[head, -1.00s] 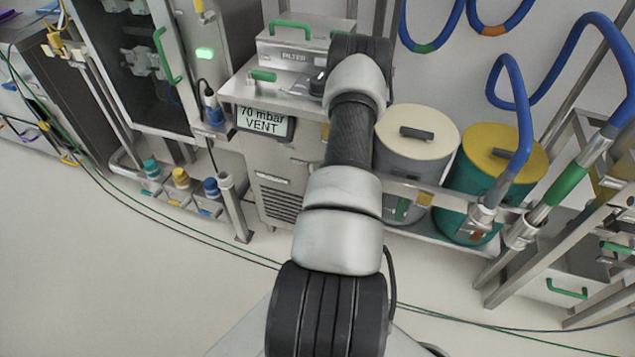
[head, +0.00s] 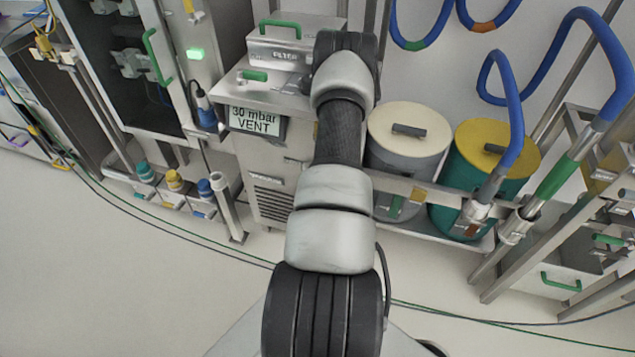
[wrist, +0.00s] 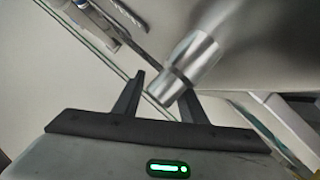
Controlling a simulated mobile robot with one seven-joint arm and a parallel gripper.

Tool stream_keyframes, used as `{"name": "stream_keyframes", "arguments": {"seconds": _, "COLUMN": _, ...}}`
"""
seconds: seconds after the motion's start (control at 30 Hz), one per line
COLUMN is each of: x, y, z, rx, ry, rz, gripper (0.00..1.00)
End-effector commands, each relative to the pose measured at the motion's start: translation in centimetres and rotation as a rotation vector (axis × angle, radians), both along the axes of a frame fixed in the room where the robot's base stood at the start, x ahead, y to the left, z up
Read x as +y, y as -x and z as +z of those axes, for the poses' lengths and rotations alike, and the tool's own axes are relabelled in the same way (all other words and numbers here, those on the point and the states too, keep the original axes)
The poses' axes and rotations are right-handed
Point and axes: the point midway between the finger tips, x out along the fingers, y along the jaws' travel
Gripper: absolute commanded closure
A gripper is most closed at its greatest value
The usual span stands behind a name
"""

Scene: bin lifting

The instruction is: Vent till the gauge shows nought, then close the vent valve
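The gauge display (head: 256,121) in the head view reads "30 mbar VENT". It is on the front of the steel unit, under the filter box (head: 290,45). My gripper (wrist: 163,88) shows in the wrist view with its two dark fingers apart. A shiny metal cylinder (wrist: 196,58) reaches between them, close to the right finger, with a gap to the left finger. I cannot tell whether this cylinder is part of the vent valve. In the head view my arm hides my gripper and whatever is at it.
Right of my arm stand a cream-lidded drum (head: 408,130) and a yellow-lidded drum (head: 490,150), with blue hoses (head: 515,110) beside them. A glass-doored cabinet (head: 125,70) with a green lamp is at left. Cables cross the otherwise clear floor (head: 130,270).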

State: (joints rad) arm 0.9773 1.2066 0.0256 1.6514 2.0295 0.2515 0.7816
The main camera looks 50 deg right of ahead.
Motion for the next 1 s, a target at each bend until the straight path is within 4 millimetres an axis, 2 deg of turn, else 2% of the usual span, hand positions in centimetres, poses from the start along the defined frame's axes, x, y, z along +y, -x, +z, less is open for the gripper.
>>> {"name": "stream_keyframes", "arguments": {"seconds": 0.17, "x": 0.2, "y": 0.7, "z": 1.4, "rx": 0.002, "ry": 0.001, "rz": -0.001, "gripper": 0.62}}
{"name": "stream_keyframes", "arguments": {"seconds": 0.23, "x": 0.9, "y": 1.9, "z": 0.8, "rx": 0.006, "ry": -0.003, "rz": 0.002, "gripper": 0.62}}
{"name": "stream_keyframes", "arguments": {"seconds": 0.5, "x": 3.2, "y": 7.6, "z": 0.9, "rx": 0.004, "ry": -0.004, "rz": -0.001, "gripper": 0.62}}
{"name": "stream_keyframes", "arguments": {"seconds": 0.7, "x": 4.3, "y": 10.5, "z": 1.0, "rx": 0.002, "ry": -0.001, "rz": -0.001, "gripper": 0.62}}
{"name": "stream_keyframes", "arguments": {"seconds": 1.0, "x": 4.8, "y": 11.7, "z": 1.1, "rx": 0.0, "ry": 0.0, "rz": -0.001, "gripper": 0.62}}
